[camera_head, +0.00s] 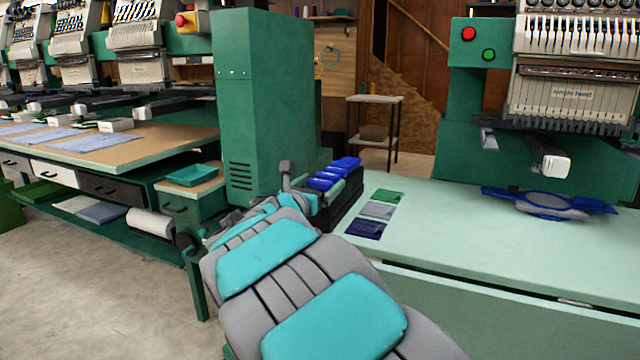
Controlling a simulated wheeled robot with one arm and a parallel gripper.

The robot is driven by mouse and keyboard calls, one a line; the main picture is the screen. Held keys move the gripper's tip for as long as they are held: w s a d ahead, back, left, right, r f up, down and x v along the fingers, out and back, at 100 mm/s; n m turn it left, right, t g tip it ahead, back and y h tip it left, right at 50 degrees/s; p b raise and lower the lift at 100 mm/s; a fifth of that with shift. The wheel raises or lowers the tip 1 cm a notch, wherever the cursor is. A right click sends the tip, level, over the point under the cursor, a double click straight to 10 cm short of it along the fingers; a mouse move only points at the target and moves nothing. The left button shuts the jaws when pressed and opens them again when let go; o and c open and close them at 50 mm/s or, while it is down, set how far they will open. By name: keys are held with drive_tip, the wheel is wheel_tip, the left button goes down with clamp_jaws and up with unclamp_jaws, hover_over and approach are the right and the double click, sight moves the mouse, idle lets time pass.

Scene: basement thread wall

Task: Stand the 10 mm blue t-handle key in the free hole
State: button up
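Several blue t-handles (333,172) stand close together in a row on a dark rack (347,204) at the left end of the pale green table. I cannot read sizes, so I cannot tell which is the 10 mm key. The free hole is not visible; the handles and my arm cover much of the rack's top. My arm reaches from the bottom of the view toward the rack's left side. My gripper (287,175) is small and partly hidden at the arm's far end, just left of the handles. Its fingers cannot be made out, nor whether it holds anything.
Green, grey and navy swatches (377,210) lie right of the rack. A blue hoop (550,205) sits under the embroidery machine (570,80) at right. A tall green cabinet (262,100) rises behind my gripper. A teal tray (192,175) lies left. The table's middle is clear.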

drive_tip(key=shift+r, duration=0.25)
drive_tip(key=v, duration=1.2)
drive_tip(key=shift+b, duration=0.3)
